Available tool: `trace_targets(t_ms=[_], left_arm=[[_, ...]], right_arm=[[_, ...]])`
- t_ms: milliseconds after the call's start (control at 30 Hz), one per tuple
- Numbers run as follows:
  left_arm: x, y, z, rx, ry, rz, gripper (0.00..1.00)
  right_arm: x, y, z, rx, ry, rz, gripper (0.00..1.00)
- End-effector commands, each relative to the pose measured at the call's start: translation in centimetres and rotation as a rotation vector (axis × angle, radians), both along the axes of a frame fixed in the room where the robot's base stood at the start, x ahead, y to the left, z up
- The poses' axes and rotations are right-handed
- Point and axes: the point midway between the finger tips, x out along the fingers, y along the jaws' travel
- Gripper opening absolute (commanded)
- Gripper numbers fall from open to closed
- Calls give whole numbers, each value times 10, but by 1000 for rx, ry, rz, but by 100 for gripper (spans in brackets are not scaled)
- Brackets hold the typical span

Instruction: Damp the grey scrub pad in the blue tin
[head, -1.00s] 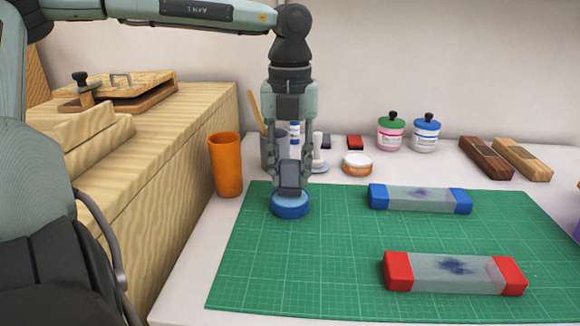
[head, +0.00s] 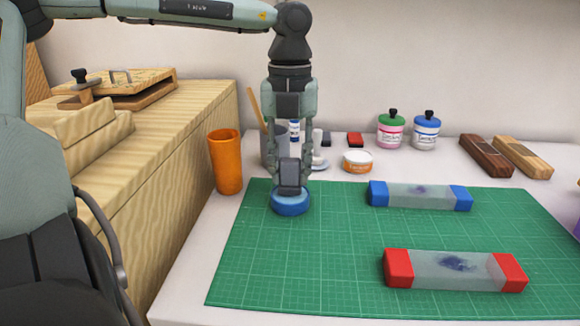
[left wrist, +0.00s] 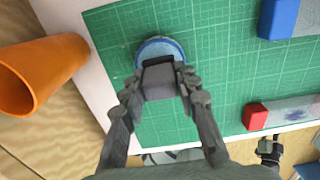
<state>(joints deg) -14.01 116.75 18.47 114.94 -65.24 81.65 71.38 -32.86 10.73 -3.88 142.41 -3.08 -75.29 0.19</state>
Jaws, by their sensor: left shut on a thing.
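The blue tin (head: 291,207) stands on the green mat's left part, and its rim shows in the left wrist view (left wrist: 147,46). My left gripper (head: 291,176) points straight down over it. Its fingers are shut on the grey scrub pad (left wrist: 158,82), a dark grey block held upright. The pad's lower end is at the tin's top; whether it touches the inside is hidden. In the left wrist view, a dark shape at the lower right (left wrist: 269,150) looks like my right gripper; its jaws are unclear.
An orange cup (head: 226,162) stands left of the mat (head: 340,260). A blue-ended block (head: 420,197) and a red-ended block (head: 455,270) lie on the mat to the right. Jars and a grey holder stand behind. The mat between tin and blocks is clear.

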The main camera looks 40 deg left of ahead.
Motion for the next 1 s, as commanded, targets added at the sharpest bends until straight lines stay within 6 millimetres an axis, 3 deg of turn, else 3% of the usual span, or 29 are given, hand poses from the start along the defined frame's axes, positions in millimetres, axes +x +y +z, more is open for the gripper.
trace_targets(t_ms=[1000], left_arm=[[0,0,-8,0,0,0,7]], right_arm=[[0,0,-8,0,0,0,40]])
